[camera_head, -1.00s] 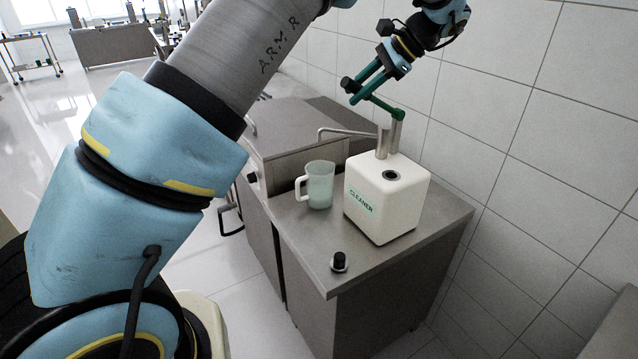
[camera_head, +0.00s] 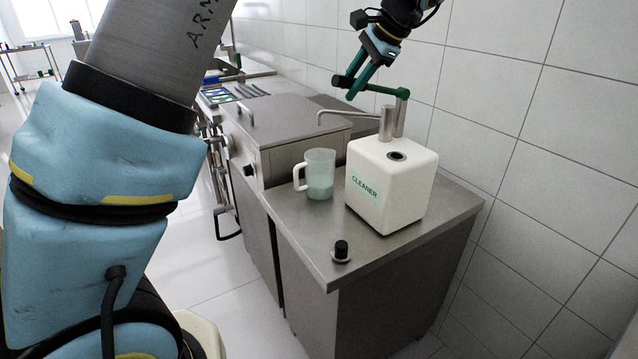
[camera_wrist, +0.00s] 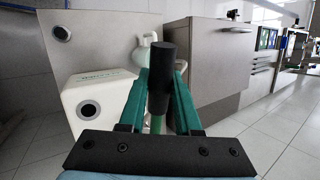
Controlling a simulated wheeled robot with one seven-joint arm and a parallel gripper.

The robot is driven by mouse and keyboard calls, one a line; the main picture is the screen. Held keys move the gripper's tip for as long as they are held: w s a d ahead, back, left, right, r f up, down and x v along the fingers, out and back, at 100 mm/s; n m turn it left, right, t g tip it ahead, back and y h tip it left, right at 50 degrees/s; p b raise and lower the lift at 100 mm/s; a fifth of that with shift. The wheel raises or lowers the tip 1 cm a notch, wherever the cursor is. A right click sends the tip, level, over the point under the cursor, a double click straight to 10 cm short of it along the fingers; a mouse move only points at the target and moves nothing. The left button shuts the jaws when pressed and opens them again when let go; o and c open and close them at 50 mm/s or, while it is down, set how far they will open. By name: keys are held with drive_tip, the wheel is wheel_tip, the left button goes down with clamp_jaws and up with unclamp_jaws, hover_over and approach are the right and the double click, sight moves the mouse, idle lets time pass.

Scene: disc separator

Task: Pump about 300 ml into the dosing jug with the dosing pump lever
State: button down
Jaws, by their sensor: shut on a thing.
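The dosing pump is a white box (camera_head: 385,195) labelled CLEANER on the steel counter, with a metal spout reaching left. Its green lever (camera_head: 385,90) runs from the post top to a dark handle at the left end. My gripper (camera_head: 352,90) is shut on the dark lever handle; the handle also shows between the green fingers in the wrist view (camera_wrist: 161,78). The dosing jug (camera_head: 319,176) is translucent with a white handle and stands left of the pump, near the spout tip. Pale liquid shows in its lower part; the exact level cannot be read.
A steel cabinet unit (camera_head: 290,130) stands behind the jug, and a tiled wall (camera_head: 530,130) is close on the right. The counter front is otherwise clear.

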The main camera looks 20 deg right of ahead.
drive_tip(key=f+h+b, duration=0.1)
drive_tip(key=b, duration=0.2)
drive_tip(key=f+h+b, duration=0.1)
drive_tip(key=f+b, duration=0.1)
drive_tip(key=b, duration=0.1)
drive_tip(key=f+b, duration=0.2)
drive_tip(key=b, duration=0.1)
drive_tip(key=shift+a+n+t+h, duration=0.3)
drive_tip(key=shift+n+h, duration=0.1)
drive_tip(key=shift+s, duration=0.1)
